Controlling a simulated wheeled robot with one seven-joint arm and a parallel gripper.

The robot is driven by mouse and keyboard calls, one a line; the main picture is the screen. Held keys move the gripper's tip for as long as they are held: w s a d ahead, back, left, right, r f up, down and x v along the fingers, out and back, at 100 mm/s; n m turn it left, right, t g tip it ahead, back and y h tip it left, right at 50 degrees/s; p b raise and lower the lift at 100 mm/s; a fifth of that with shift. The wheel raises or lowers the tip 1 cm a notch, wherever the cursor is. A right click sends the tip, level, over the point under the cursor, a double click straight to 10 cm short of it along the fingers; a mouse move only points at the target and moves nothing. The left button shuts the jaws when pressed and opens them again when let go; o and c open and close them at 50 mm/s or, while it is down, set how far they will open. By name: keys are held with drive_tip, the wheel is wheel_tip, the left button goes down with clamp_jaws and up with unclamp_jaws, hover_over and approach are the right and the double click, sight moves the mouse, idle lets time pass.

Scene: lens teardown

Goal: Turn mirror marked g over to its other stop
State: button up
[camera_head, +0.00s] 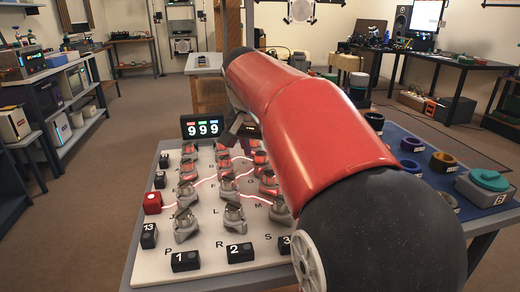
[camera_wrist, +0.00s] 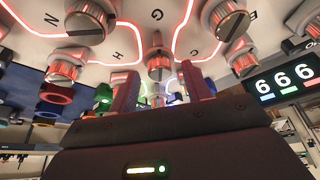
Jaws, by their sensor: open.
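The white panel (camera_head: 205,252) carries several metal turning mirrors on round bases, with letters beside them. In the wrist view, which shows the panel upside down, a letter G (camera_wrist: 157,14) stands beside a mirror knob (camera_wrist: 157,62), seemingly mirror g. This knob shows beyond and between the two fingertips of my gripper (camera_wrist: 161,88), which is open and empty. Whether the fingers flank the knob or stop short of it I cannot tell. In the head view my gripper (camera_head: 238,128) is over the panel's far part, and my red arm hides much of the panel's right side.
Neighbouring mirrors (camera_wrist: 228,20) (camera_wrist: 90,22) stand close on both sides. Glowing red light lines (camera_head: 205,182) cross the panel. A display (camera_head: 202,127) reading 999 stands at the back. Black numbered blocks (camera_head: 185,261) line the front edge. A blue mat (camera_head: 412,131) with coloured rings lies right.

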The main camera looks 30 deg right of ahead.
drive_tip(key=v, duration=0.7)
drive_tip(key=shift+r, duration=0.2)
drive_tip(key=shift+s+a, duration=0.1)
